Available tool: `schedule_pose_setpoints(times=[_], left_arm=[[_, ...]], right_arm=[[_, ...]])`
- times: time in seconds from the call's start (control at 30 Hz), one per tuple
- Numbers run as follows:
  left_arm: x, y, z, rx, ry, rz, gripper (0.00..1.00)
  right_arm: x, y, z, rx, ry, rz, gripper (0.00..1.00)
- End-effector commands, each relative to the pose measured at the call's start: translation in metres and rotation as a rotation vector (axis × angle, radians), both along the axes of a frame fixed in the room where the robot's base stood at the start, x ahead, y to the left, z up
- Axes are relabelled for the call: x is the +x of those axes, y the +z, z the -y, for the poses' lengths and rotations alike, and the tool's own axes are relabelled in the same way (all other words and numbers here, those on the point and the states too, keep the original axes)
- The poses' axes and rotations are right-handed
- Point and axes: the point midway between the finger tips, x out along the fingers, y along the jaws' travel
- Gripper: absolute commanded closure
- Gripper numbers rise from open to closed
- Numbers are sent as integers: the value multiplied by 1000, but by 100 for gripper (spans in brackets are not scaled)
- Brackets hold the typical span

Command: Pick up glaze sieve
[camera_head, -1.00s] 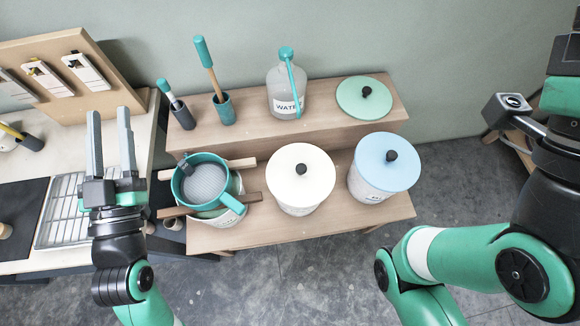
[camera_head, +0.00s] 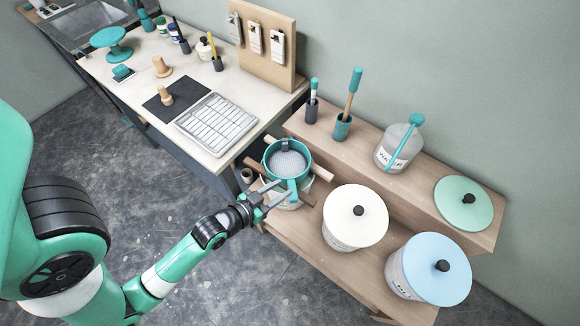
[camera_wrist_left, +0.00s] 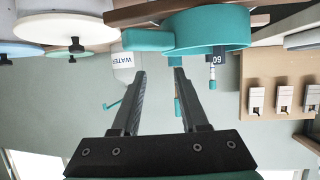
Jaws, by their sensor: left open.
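The glaze sieve (camera_head: 288,163) is a teal ring with a grey mesh and a teal handle. It rests on wooden slats over a bucket on the low bench. My left gripper (camera_head: 281,194) is open and empty, close beside the handle on the bucket's near side. In the left wrist view the sieve (camera_wrist_left: 208,28) is at the top, its handle pointing left. There the handle lies just past the open fingertips (camera_wrist_left: 157,70), not visibly between them. The bucket under the sieve is partly hidden. My right gripper is out of view.
White-lidded (camera_head: 345,228) and blue-lidded (camera_head: 418,280) buckets stand right of the sieve. A water bottle (camera_head: 392,152), a green lid (camera_head: 450,210) and brush holders (camera_head: 342,128) are on the raised shelf. A worktable (camera_head: 150,58) with a tile tray is at left. Floor in front is clear.

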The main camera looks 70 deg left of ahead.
Motion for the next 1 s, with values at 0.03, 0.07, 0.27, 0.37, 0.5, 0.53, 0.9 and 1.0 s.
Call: schedule_pose_setpoints(times=[0.03, 0.07, 0.27, 0.37, 0.5, 0.53, 0.9, 1.0], left_arm=[[10, -2, -4, 2, 0, 2, 56], [15, -5, -7, 2, -1, 3, 56], [39, -17, -17, 1, -1, 2, 56], [42, -18, -19, 1, -1, 2, 56], [48, -22, -24, 1, 1, 2, 56], [52, -24, -27, 0, 1, 2, 56], [82, -41, -43, 1, -2, 2, 56], [81, -41, -43, 1, -2, 2, 56]], right_arm=[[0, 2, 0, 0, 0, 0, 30], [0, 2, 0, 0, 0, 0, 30], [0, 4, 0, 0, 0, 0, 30], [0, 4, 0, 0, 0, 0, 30], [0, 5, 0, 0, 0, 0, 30], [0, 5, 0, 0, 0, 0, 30], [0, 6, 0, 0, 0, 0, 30], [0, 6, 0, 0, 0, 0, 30]])
